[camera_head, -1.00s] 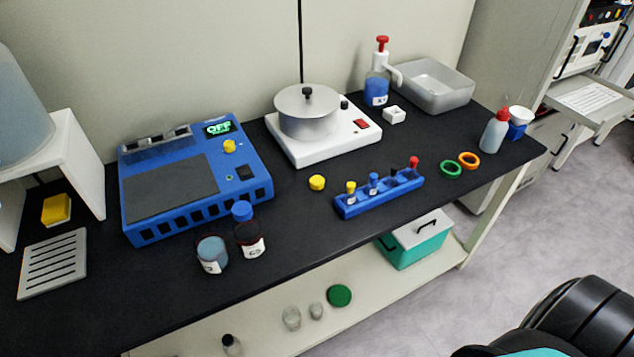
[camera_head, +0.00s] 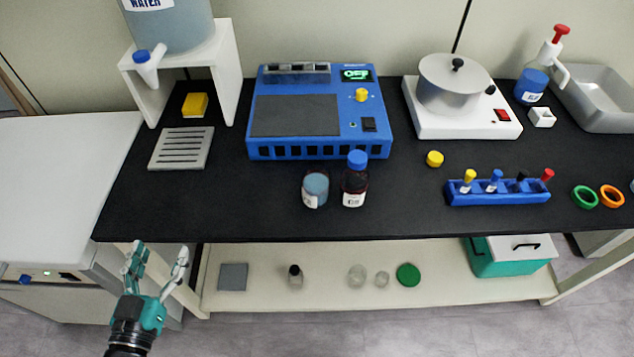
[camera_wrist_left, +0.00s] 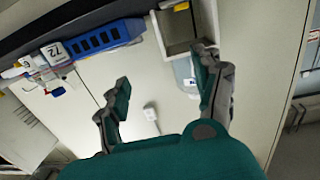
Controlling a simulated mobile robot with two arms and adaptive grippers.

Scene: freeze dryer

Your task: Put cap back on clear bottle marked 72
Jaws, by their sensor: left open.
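The clear bottle (camera_head: 315,190) with bluish contents stands uncapped near the front of the black bench; a label reading 72 (camera_wrist_left: 53,50) shows at the left of the left wrist view. A dark brown bottle (camera_head: 354,186) with a blue cap stands just right of it. A loose yellow cap (camera_head: 434,159) lies on the bench to the right; the head view does not show whether it belongs to the clear bottle. My left gripper (camera_head: 158,255) is open and empty, in front of and below the bench's left end. It also shows in the left wrist view (camera_wrist_left: 163,75). My right gripper is out of view.
A blue device (camera_head: 318,150) stands behind the bottles. A blue tube rack (camera_head: 497,198) and green (camera_head: 585,197) and orange rings (camera_head: 612,196) are at right. A water tank on a white stand (camera_head: 228,75) is at back left. The bench's front left is clear.

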